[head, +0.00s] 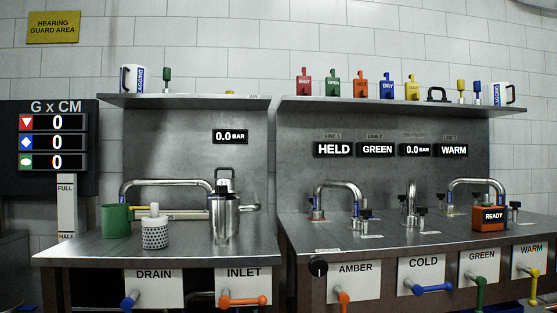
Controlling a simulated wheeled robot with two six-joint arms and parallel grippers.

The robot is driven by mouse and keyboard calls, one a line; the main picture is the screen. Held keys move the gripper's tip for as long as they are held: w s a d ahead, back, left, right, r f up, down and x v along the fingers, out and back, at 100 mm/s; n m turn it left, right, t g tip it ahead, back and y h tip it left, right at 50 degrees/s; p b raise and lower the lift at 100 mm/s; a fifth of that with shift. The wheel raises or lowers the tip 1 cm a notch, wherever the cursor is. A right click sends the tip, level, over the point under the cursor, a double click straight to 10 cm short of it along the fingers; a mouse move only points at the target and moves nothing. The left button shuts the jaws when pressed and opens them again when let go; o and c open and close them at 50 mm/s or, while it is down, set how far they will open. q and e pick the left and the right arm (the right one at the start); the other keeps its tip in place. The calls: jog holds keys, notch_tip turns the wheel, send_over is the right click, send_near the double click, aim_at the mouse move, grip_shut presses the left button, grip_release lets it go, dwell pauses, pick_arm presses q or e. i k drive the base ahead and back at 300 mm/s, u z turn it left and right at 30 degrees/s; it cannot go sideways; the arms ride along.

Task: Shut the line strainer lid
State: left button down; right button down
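A silver metal cylinder that looks like the line strainer (225,222) stands on the left bench, with pipework joining it. A metal piece with a dark handle, which looks like its lid (225,184), stands up at the top of the cylinder. It appears raised at the back, but the picture is too small to tell its exact angle. Neither of my grippers is in view.
A green mug-like container (115,221) stands left of the basket. A bent pipe (165,182) arches behind. Below the front edge are a blue drain handle (130,301) and an orange inlet handle (243,300). The bench front between basket and strainer is clear.

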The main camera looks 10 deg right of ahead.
aim_at(229, 182)
jog(key=z, duration=0.05)
jog(key=i, duration=1.15)
jog(key=u, duration=0.75)
